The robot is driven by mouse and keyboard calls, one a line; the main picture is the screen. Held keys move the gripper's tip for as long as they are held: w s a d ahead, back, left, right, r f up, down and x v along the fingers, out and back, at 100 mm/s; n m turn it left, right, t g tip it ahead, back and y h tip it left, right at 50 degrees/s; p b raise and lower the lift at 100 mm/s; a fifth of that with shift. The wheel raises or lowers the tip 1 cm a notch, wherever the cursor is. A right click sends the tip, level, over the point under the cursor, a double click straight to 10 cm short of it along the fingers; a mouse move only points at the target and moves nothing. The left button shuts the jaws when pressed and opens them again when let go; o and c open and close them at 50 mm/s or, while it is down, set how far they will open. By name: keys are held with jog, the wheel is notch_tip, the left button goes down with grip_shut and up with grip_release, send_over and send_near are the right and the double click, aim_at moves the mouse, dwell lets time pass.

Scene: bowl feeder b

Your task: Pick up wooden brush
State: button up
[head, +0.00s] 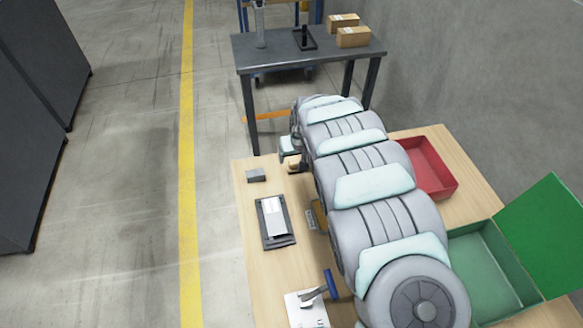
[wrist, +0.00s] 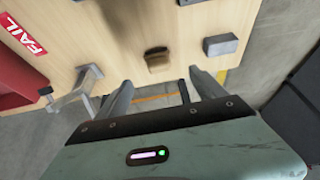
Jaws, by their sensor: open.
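The wooden brush (wrist: 158,62) is a small brown piece lying on the light wooden table, near its edge, in the wrist view. In the head view a small brown piece (head: 292,163), apparently the brush, shows beside my arm, partly hidden. My gripper (wrist: 159,80) is open and empty, with one finger on each side of the brush's line in the wrist view. The brush appears just beyond the fingertips, and I see no contact. In the head view my arm largely hides the gripper.
A grey block (wrist: 220,45) lies right of the brush. A metal bracket-like piece (wrist: 82,84) and a red bin (head: 430,168) are to the left in the wrist view. A black tray (head: 263,228), a blue-handled tool (head: 331,284) and a green lidded bin (head: 490,265) are on the table.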

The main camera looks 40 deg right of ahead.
aim_at(295, 163)
jog(key=b+x, duration=0.2)
jog(key=x, duration=0.3)
jog(key=shift+a+f, duration=0.1)
jog(key=shift+d+b+x, duration=0.15)
jog(key=shift+b+x, duration=0.55)
jog(key=shift+x, duration=0.1)
jog(key=shift+d+b+x, duration=0.1)
jog(key=shift+b+x, duration=0.55)
jog(key=shift+x, duration=0.15)
jog(key=shift+b+x, duration=1)
jog(key=shift+b, duration=0.2)
jog(key=shift+w+d, duration=0.1)
jog(key=shift+d, duration=0.05)
jog(key=shift+c, duration=0.2)
jog(key=c, duration=1.4)
jog(key=shift+c, duration=0.2)
notch_tip(295, 163, up, 10)
jog(key=p, duration=0.5)
